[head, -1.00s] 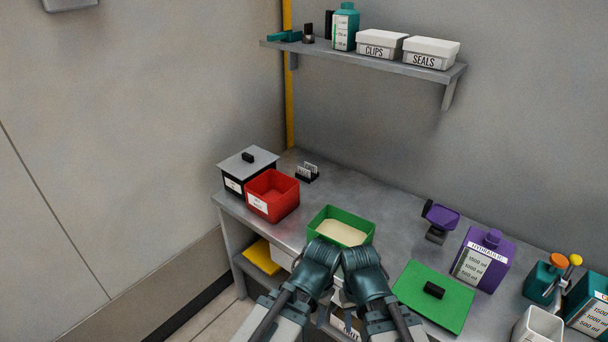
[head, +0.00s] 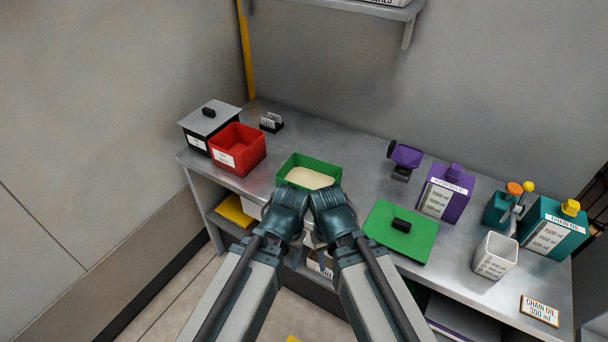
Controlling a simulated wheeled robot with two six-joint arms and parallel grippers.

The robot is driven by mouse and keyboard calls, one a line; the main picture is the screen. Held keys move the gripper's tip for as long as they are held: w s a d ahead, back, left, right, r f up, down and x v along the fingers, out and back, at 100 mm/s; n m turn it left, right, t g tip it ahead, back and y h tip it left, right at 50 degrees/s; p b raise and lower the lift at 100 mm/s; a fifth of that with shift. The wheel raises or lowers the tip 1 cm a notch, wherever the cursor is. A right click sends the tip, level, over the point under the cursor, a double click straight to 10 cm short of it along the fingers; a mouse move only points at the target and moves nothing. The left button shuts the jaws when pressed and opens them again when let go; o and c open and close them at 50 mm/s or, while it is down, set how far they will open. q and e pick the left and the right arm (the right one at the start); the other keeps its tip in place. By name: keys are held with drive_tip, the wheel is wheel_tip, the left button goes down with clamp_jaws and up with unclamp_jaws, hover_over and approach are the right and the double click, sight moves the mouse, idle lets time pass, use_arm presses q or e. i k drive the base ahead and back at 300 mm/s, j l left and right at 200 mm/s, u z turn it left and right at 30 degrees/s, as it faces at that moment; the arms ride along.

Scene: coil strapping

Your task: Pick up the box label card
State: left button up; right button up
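Small white cards (head: 274,117) stand in a black holder (head: 270,127) at the back left of the bench, beside the red bin; their print is too small to read. Another card (head: 540,310), printed "CHAIN OIL 300 ml", lies flat at the front right of the bench. I cannot tell which is the box label card. My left gripper (head: 287,203) and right gripper (head: 328,203) are side by side in front of the green tray, apart from both sets of cards. Their fingertips are hidden, so I cannot see whether they are open.
A lidded black box (head: 208,122), a red bin (head: 237,150) and a green tray (head: 295,164) of pale contents stand on the left half. A green lid (head: 380,235), a purple jug (head: 445,193), a white cup (head: 495,256) and a teal chain oil can (head: 552,230) are right.

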sight(272, 117)
drive_tip(key=i+j+z, duration=0.15)
drive_tip(key=j, duration=0.25)
drive_tip(key=i+j+z, duration=0.2)
drive_tip(key=j, duration=0.25)
drive_tip(key=i+j+z, duration=0.15)
drive_tip(key=j, duration=0.3)
drive_tip(key=i+j+z, duration=0.15)
drive_tip(key=j, duration=0.35)
drive_tip(key=i+j+z, duration=0.2)
drive_tip(key=j, duration=0.3)
drive_tip(key=i+j+z, duration=0.15)
drive_tip(key=j, duration=0.35)
drive_tip(key=i, duration=0.4)
